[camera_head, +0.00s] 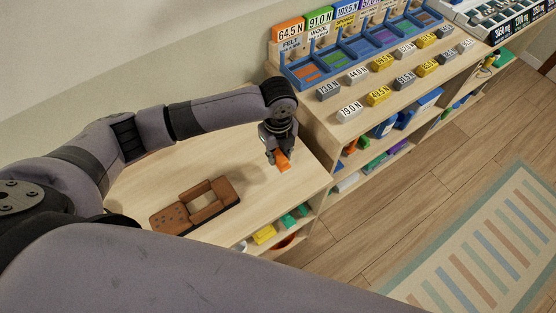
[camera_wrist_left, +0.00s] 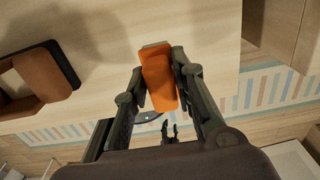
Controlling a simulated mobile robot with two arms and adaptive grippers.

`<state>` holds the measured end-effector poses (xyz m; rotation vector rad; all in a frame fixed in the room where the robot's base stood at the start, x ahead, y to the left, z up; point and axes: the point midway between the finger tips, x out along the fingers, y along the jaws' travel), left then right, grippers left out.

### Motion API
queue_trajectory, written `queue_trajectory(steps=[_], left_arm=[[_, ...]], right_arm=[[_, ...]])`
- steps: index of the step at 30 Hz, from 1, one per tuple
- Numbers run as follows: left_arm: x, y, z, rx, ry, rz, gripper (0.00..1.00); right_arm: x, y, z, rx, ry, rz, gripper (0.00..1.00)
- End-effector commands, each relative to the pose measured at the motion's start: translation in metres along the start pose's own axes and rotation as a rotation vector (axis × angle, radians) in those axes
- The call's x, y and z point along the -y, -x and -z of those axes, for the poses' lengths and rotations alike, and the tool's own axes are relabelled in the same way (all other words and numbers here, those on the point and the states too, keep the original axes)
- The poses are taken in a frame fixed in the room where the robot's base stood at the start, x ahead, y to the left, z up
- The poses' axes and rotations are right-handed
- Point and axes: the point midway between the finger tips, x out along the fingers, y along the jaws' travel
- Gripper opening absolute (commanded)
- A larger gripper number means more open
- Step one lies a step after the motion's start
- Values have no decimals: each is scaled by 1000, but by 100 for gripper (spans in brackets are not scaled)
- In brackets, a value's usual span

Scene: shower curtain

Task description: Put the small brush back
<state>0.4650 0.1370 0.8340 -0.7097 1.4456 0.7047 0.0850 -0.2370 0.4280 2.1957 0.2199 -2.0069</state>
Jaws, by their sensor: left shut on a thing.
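A small orange block-like piece with a grey edge, which I take to be the small brush (camera_head: 284,166), is held by my left gripper (camera_head: 277,158). In the left wrist view the brush (camera_wrist_left: 160,80) sits between the two dark fingers, with its grey end beyond the fingertips. The gripper is just above the low wooden shelf top, near its right end; I cannot tell if the brush touches the wood. A small dark two-pronged shape (camera_wrist_left: 169,131), perhaps my right gripper, shows far behind the fingers; its opening is unclear. The head view does not show the right gripper.
A brown piece with a raised open frame (camera_head: 196,205) lies on the shelf top (camera_head: 145,182), left of the gripper. A higher shelf to the right carries labelled blocks (camera_head: 378,96) and a blue divided tray (camera_head: 340,66). The wood around the gripper is clear.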

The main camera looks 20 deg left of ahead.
Motion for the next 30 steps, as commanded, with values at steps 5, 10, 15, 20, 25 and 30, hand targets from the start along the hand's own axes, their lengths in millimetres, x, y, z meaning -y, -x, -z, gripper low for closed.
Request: queue_trajectory(steps=[5,10,15,20,25,30], left_arm=[[-1,-19,0,0,1,-4,0],[-1,-42,0,0,1,-2,0],[0,-46,0,1,0,1,0],[0,-46,0,1,0,0,0],[0,-50,0,1,0,0,27],[0,-49,0,1,0,0,38]], right_arm=[[0,1,0,-1,-1,0,40],[0,2,1,-1,-1,0,40],[0,2,1,-2,-2,0,40],[1,2,2,-2,-2,1,40],[2,1,2,-3,-3,3,40],[3,1,2,-3,-3,4,40]])
